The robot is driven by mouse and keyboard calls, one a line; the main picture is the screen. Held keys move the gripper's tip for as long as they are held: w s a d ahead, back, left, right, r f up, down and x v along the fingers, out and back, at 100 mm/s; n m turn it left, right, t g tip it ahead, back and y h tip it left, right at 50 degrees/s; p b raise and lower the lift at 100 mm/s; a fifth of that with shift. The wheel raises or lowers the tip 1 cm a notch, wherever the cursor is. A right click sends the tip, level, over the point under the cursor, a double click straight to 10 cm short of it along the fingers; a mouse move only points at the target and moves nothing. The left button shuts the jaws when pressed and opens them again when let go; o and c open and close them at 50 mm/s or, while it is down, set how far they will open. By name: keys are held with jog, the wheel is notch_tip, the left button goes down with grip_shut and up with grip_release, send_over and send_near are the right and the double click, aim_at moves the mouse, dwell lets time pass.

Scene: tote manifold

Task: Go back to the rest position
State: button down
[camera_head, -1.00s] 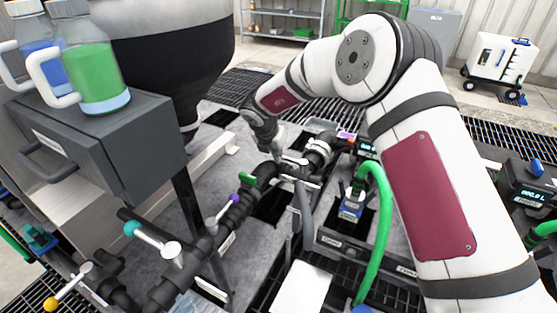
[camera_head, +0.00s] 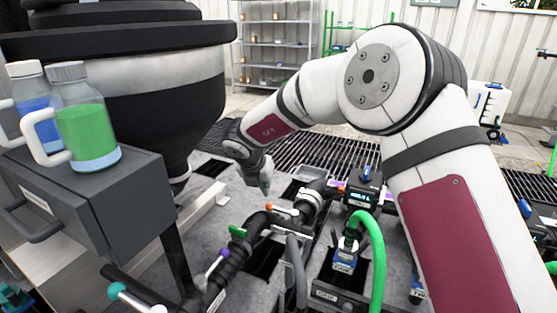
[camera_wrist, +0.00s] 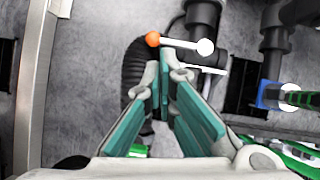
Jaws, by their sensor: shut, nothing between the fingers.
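My gripper (camera_head: 265,181) hangs from my bent arm above the pipe manifold in the head view, pointing down. In the wrist view its two teal-padded fingers (camera_wrist: 163,92) come together at the tips with nothing between them. Below the fingertips lies a black pipe (camera_wrist: 137,75) with an orange-knobbed valve lever (camera_wrist: 180,42). The same orange-tipped lever (camera_head: 281,208) shows in the head view, just below and right of the gripper. The gripper appears clear of the pipes.
A dark cabinet (camera_head: 95,215) at left carries a green bottle (camera_head: 86,125) and a blue one. A black-bottomed vessel (camera_head: 150,110) stands behind it. A green hose (camera_head: 380,262) arches at right. Purple (camera_head: 225,252) and teal (camera_head: 116,290) valve levers stick out at lower left.

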jog(key=d+r+n+t+y+p, duration=0.1)
jog(key=d+r+n+t+y, duration=0.15)
jog(key=r+n, duration=0.75)
jog(key=d+r+n+t+y+p, duration=0.1)
jog(key=d+r+n+t+y, duration=0.2)
jog(key=r, duration=1.2)
jog(key=s+r+n+p, duration=0.1)
jog(key=s+r+n, duration=0.4)
jog(key=s+n, duration=0.2)
jog(key=s+d+f+n+g+h+p, duration=0.1)
jog(key=s+d+n, duration=0.5)
jog(key=s, duration=0.7)
jog(key=s+d+f+n+g+h+p, duration=0.1)
jog(key=s+d+f+n+g+h, duration=0.1)
jog(key=s+d+n, duration=0.4)
jog(key=s+d+f+n+g+h+p, duration=0.1)
jog(key=s+d+f+n+g, duration=0.3)
jog(key=s+d, duration=0.8)
jog(key=s+n, duration=0.2)
jog(key=s, duration=0.6)
jog(key=shift+p, duration=0.3)
